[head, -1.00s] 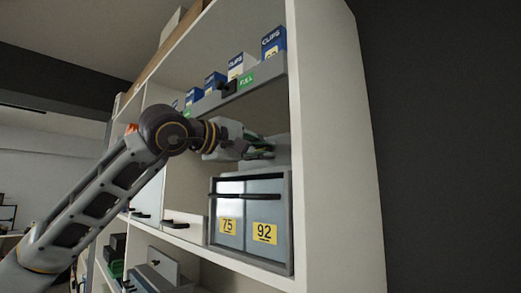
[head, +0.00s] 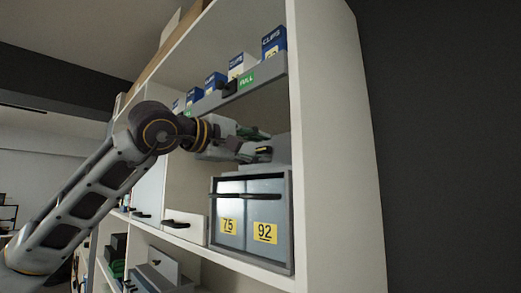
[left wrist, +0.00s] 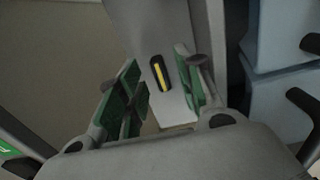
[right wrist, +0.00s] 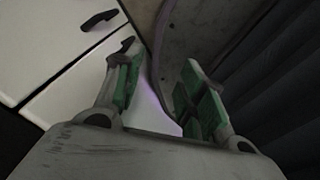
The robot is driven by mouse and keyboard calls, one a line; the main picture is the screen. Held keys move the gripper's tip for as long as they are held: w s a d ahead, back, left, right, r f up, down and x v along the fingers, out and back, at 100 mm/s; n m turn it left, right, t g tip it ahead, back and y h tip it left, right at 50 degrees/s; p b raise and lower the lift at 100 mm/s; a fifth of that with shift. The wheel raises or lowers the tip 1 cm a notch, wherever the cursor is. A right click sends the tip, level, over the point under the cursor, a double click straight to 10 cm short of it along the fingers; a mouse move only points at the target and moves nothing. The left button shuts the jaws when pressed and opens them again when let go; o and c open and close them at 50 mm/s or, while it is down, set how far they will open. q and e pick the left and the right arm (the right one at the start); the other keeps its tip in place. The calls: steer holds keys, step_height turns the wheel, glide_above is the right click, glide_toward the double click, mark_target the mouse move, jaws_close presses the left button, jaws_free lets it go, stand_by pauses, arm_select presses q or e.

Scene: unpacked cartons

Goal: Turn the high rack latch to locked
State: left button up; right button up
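The latch (head: 264,151) shows as a small dark piece with a yellow stripe on a grey block above the numbered drawers. In the left wrist view the latch (left wrist: 161,73) is a black oval with a yellow line, on a light grey plate. My left gripper (head: 257,142) is at the latch in the head view. In the left wrist view its green-padded fingers (left wrist: 158,85) are spread, with the latch between and beyond them; no contact shows. My right gripper (right wrist: 160,85) is open and empty, away from the latch; it is not in the head view.
Grey-blue drawers marked 75 and 92 (head: 247,213) sit just below the latch. A shelf lip with a green FULL label (head: 246,80) and blue-white clip boxes (head: 273,43) is above. The rack's white side panel (head: 338,150) stands to the right. White fronts (right wrist: 75,60) are near my right gripper.

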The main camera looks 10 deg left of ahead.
arm_select(q)
steer(key=v, duration=1)
steer(key=shift+s, duration=0.1)
stand_by(0.6)
